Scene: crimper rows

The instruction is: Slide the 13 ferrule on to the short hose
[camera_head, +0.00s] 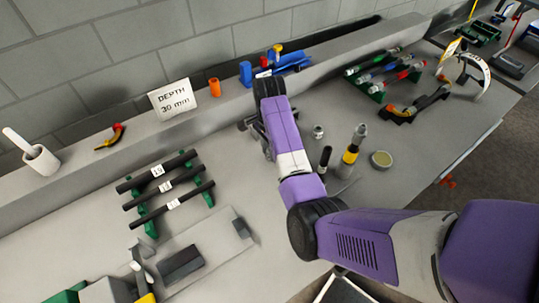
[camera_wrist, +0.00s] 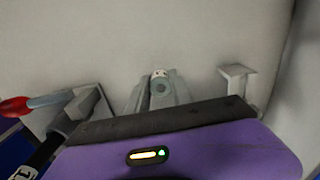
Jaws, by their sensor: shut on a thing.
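My gripper (camera_wrist: 160,92) is shut on a small grey ring-shaped piece with a pale top (camera_wrist: 160,76), which looks like the ferrule; its number is not readable. In the head view my gripper (camera_head: 257,135) is low at the middle of the bench, with its fingertips and load mostly hidden by my wrist. In the wrist view a black hose end with a white label (camera_wrist: 22,172) shows at the lower left, by a grey clamp with a red handle (camera_wrist: 15,107). The label is cut off, so I cannot tell if this is the short hose. The held piece is apart from it.
Several labelled black hoses (camera_head: 165,187) lie on green racks at left. A black cylinder (camera_head: 324,158), a small metal fitting (camera_head: 318,132), a yellow-banded bottle (camera_head: 352,150) and a round tin (camera_head: 381,160) stand right of my arm. A "DEPTH 30 mm" sign (camera_head: 172,99) stands at the back.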

